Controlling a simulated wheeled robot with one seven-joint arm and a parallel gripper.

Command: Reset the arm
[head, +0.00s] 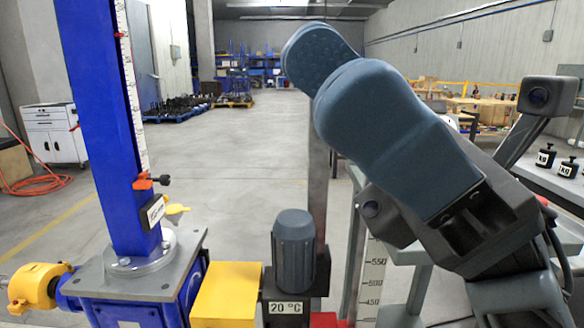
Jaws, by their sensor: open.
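My gripper (325,66) is raised in the upper middle of the head view, right of the blue screw-jack column. Its two rounded blue-grey fingers point up and to the left. One finger lies largely behind the other, so the gap between them is mostly hidden. The jaws are open, and I see nothing held in them. My arm comes in from the lower right.
The screw jack's blue column (100,120) stands at left on a grey plate (150,275). A yellow box (226,296) and a dark grey cylinder (293,252) are at bottom centre. Weights (567,167) sit on the right table. Open floor (245,150) lies behind.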

